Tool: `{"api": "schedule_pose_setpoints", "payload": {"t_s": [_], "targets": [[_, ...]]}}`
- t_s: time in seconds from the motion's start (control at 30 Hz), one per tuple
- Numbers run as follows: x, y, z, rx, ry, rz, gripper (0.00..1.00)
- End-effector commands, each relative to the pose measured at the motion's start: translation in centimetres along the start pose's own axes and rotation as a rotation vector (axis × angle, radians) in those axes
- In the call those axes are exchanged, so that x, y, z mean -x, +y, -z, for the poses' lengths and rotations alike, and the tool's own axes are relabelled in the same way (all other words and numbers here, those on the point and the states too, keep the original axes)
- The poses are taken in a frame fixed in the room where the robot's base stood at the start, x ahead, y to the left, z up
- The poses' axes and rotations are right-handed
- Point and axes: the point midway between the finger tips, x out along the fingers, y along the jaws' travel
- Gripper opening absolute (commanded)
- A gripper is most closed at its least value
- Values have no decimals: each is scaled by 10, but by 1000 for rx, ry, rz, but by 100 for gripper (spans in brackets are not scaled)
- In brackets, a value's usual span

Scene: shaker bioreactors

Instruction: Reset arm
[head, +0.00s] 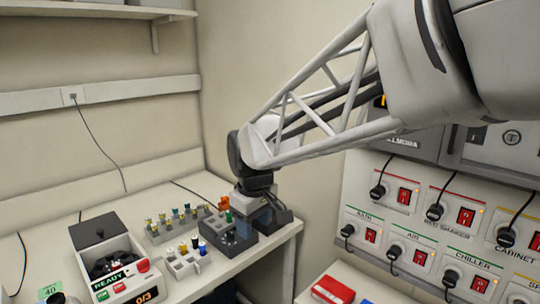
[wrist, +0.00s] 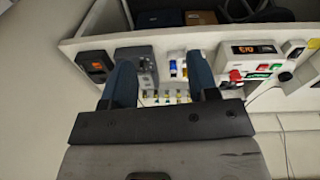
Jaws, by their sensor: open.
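My gripper (head: 262,214) is at the end of my arm, low over the right end of the bench (head: 270,242). It is beside a dark block (head: 240,246) and partly hides it. In the wrist view my gripper (wrist: 163,75) has two blue-grey fingers set wide apart, with nothing held between them. Small tubes with coloured caps show beyond the gap.
A white READY device (head: 122,283) stands left of a small white rack (head: 183,268). A longer tube rack (head: 165,232) is behind. A wall panel (head: 405,210) with red switches and black plugs is on the right. The bench's back left is clear.

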Motion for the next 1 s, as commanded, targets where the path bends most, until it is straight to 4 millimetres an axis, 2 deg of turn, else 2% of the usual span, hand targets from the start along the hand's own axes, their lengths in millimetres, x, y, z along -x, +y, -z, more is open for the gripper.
{"api": "schedule_pose_setpoints", "payload": {"t_s": [0.03, 0.1, 0.43, 0.8, 1.0], "targets": [[4, 4, -18, -40, 6, -6, 54], [8, 9, -40, -97, 11, -12, 54], [16, 16, -144, -364, 36, -42, 54], [10, 0, -251, -662, 69, -76, 54], [2, -14, -294, -794, 85, -92, 54]]}}
